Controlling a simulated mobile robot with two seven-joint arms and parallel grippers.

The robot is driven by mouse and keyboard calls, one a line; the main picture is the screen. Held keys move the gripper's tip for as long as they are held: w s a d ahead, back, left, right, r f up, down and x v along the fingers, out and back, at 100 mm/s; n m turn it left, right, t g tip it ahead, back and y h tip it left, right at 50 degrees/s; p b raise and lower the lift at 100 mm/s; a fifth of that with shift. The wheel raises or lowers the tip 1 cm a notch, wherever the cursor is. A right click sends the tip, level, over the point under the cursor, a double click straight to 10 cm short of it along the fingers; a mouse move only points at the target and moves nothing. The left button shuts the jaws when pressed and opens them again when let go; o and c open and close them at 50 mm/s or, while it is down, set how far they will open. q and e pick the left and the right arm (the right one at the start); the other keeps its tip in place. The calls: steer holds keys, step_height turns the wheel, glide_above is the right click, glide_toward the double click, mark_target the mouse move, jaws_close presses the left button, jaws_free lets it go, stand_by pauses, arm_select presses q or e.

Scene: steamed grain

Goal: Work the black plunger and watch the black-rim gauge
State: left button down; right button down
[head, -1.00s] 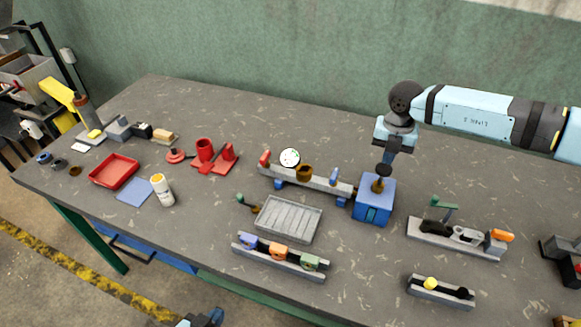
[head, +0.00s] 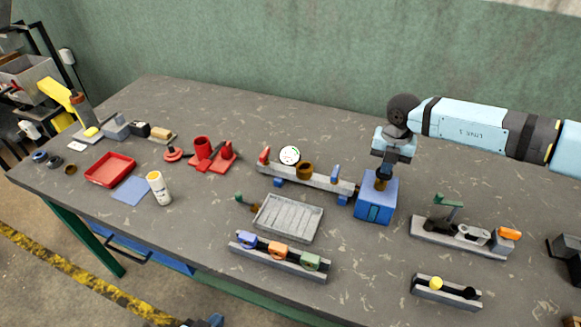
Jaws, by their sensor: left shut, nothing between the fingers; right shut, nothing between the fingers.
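The blue box (head: 375,205) stands right of the table's middle, with a brown collar (head: 383,183) on top. My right gripper (head: 383,170) is shut and points down right over the collar. The black plunger is hidden under its fingertips, and I cannot tell whether they touch it. The black-rim gauge (head: 289,156) has a white face and stands on the grey rail behind the tray. Its needle is too small to read. My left gripper (head: 214,321) barely shows at the bottom edge, apart from everything on the table, and is shut.
The grey rail (head: 325,181) with a brown cup joins the box's left side. A ribbed grey tray (head: 288,218) and a rack of coloured rings (head: 280,257) lie in front. A grey clamp fixture (head: 458,239) stands to the right. The table's back is clear.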

steer(key=shift+f, duration=0.45)
steer(key=shift+r+p, duration=0.8)
steer(key=shift+r, duration=0.7)
steer(key=shift+r+p, duration=1.05)
steer(key=shift+r, duration=1.45)
steer(key=shift+f+m+b, duration=0.35)
steer(key=shift+m+b, duration=0.05)
steer(key=shift+m, duration=0.6)
steer(key=shift+f+m+b, duration=0.4)
steer(key=shift+m+b, duration=0.05)
steer(key=shift+m, duration=0.55)
steer(key=shift+f+m+b, duration=0.35)
steer(key=shift+m+b, duration=0.05)
steer(key=shift+m, duration=0.6)
